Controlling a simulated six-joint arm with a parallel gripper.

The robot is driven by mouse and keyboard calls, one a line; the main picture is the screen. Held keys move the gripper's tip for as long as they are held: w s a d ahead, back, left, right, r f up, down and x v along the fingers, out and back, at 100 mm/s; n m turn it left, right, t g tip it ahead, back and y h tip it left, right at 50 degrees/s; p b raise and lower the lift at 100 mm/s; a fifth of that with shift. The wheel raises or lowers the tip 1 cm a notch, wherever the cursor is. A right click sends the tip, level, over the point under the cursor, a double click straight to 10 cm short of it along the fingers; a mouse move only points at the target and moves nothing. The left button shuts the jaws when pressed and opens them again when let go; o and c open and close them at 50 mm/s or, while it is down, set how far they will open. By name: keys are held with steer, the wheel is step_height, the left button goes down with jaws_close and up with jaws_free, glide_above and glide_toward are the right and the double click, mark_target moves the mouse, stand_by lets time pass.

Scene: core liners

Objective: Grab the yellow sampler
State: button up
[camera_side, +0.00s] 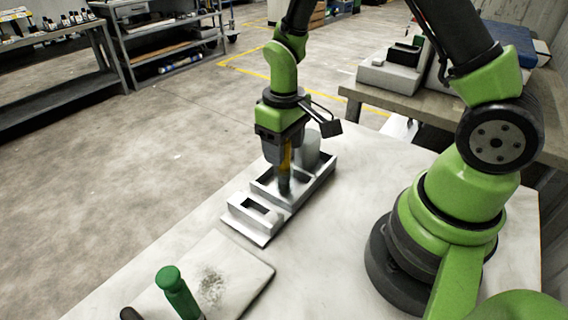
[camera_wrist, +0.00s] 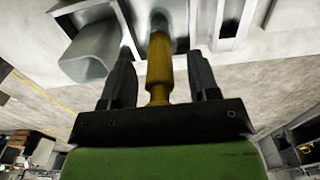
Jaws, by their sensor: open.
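The yellow sampler (camera_wrist: 158,62) stands between the two fingers of my gripper (camera_wrist: 160,72) in the wrist view, with a gap showing on each side. In the side view the sampler (camera_side: 285,158) is a narrow yellow strip under my gripper (camera_side: 284,180), partly hidden by the fingers. My gripper is open, points down and is around the sampler, over the grey metal rack (camera_side: 318,182). The sampler's lower end reaches toward the rack; its seat there is not clear.
A grey cylinder (camera_side: 307,150) stands on the rack behind my gripper. A block with a square opening (camera_side: 252,213) is at the rack's near end. A green-handled tool (camera_side: 176,292) stands on a pale board (camera_side: 240,266) at the front. The table right of the rack is clear.

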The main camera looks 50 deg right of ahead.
steer(key=c, duration=1)
